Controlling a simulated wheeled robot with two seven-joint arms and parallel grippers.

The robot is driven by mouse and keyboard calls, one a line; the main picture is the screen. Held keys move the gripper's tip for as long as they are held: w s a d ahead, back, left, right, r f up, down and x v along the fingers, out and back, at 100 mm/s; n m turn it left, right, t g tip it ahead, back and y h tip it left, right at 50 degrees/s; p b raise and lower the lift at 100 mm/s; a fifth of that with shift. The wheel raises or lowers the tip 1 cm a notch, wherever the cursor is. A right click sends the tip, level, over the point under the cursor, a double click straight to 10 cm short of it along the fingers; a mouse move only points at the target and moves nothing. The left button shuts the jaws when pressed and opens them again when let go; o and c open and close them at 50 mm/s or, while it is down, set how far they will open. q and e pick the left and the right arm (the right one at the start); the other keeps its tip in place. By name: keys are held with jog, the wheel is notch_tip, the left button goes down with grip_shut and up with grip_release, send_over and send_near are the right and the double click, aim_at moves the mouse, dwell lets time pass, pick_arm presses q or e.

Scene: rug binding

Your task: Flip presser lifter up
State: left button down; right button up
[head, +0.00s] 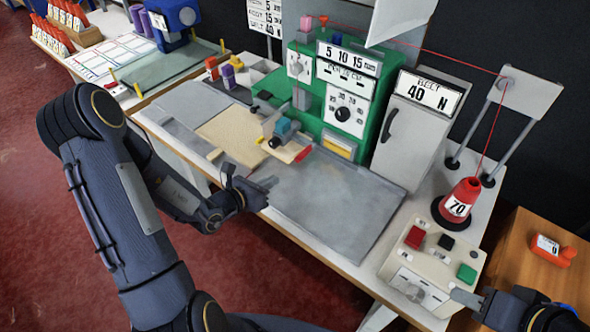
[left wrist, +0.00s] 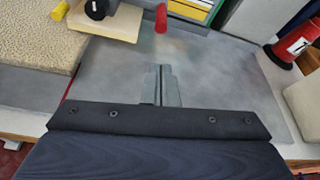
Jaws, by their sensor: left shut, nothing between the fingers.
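The green machine (head: 372,112) stands at the back of the table. At its front, a small red piece (head: 303,154), which may be the presser lifter, sticks out beside a blue block (head: 287,128) and a dark round knob on a pale plate (head: 283,149). The red piece shows upright in the left wrist view (left wrist: 161,18). My left gripper (head: 270,182) is shut and empty above the grey panel, in front of and apart from the red piece; its closed fingers show in the wrist view (left wrist: 161,78). My right gripper (head: 456,294) is by the control box, and its opening is unclear.
A tan mat (head: 232,134) lies left of the pale plate. The grey panel (head: 325,200) is bare. A control box (head: 430,262) with red, black and green buttons is at the right front. A red thread cone (head: 460,203) and a grey belt cabinet (head: 408,130) stand behind.

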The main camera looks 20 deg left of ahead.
aim_at(298, 159)
pick_arm(q)
jog(key=p+x, duration=0.1)
jog(key=x, duration=0.9)
notch_tip(298, 159, up, 3)
jog(key=shift+w+f+p, duration=0.1)
jog(key=shift+w+p, duration=0.05)
jog(key=shift+p, duration=0.8)
jog(key=shift+r, duration=0.2)
jog(key=shift+a, duration=0.15)
